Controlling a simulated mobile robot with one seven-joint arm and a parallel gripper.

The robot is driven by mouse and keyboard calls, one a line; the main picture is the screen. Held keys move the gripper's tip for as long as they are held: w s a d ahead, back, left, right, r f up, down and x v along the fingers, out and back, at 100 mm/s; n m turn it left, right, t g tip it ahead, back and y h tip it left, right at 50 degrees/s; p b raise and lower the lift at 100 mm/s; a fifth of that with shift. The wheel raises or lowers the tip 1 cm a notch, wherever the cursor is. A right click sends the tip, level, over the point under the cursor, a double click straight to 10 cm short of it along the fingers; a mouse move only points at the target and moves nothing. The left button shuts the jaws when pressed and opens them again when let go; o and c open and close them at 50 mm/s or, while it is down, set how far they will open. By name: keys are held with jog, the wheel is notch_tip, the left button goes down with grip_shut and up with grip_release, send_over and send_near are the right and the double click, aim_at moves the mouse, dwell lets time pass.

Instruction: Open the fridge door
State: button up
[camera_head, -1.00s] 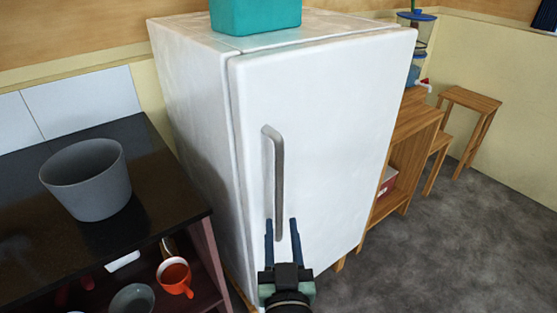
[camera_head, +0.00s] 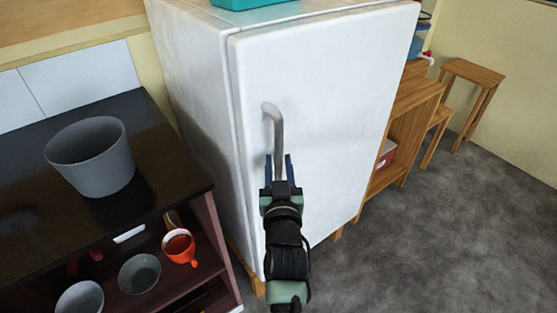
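The white fridge door (camera_head: 325,95) is shut against the fridge body (camera_head: 190,90). Its grey vertical handle (camera_head: 276,128) is on the left side of the door. My gripper (camera_head: 279,163) is in front of the handle's lower part, with one blue finger on each side of the handle in the picture. The fingers are apart. I cannot tell whether they touch the handle. My gripper and arm hide the handle's lower end.
A dark counter (camera_head: 50,215) with a grey bucket (camera_head: 92,157) stands left of the fridge. An orange mug (camera_head: 178,247) and bowls are on the shelf below. A wooden cabinet (camera_head: 412,110) and stools (camera_head: 470,72) are at the right. The grey floor (camera_head: 430,240) in front is clear.

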jog(key=shift+w, duration=0.4)
grip_shut()
dwell(1.3)
